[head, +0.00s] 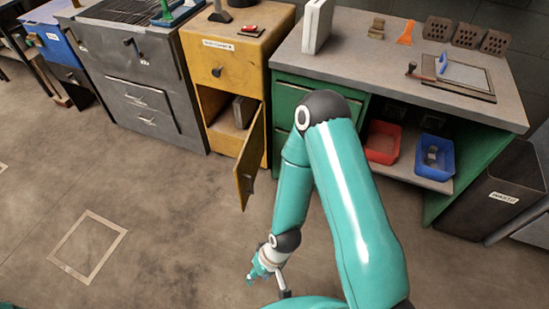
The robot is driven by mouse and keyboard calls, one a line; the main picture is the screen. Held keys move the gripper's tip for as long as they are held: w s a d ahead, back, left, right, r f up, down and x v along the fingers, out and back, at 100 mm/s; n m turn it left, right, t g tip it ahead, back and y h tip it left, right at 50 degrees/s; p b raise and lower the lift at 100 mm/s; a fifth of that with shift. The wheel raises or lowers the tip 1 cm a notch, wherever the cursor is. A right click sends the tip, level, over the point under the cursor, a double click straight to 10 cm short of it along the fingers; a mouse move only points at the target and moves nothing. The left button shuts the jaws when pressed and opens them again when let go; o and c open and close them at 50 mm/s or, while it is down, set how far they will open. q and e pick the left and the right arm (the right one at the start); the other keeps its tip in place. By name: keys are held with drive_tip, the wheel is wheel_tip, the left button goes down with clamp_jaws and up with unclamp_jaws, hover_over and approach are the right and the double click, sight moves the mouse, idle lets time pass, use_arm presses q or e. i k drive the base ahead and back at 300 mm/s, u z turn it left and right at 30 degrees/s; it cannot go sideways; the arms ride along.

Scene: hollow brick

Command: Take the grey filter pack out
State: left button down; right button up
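A yellow cabinet (203,82) stands with its door (249,160) swung open toward me. Inside its lower compartment a grey-brown slab-like block (243,112) stands upright at the right, partly hidden by the door; it may be the grey filter pack. A pale upright slab (317,26) also stands on the green workbench. My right gripper (266,277) hangs low over the floor in front of the open door, apart from cabinet and block. It is small and angled, so its opening is unclear, and I see nothing held. My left gripper is out of view.
The green workbench (425,75) at the right holds bricks (467,35) on top and a red bin (382,142) and blue bin (434,156) on its shelf. A dark waste bin (495,190) stands far right. The floor at left is clear, with a marked square (66,269).

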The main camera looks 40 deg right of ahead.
sight(245, 108)
drive_tip(key=z, duration=0.8)
drive_tip(key=i, duration=1.2)
drive_tip(key=z, duration=2.45)
drive_tip(key=k, duration=0.45)
drive_tip(key=z, duration=0.1)
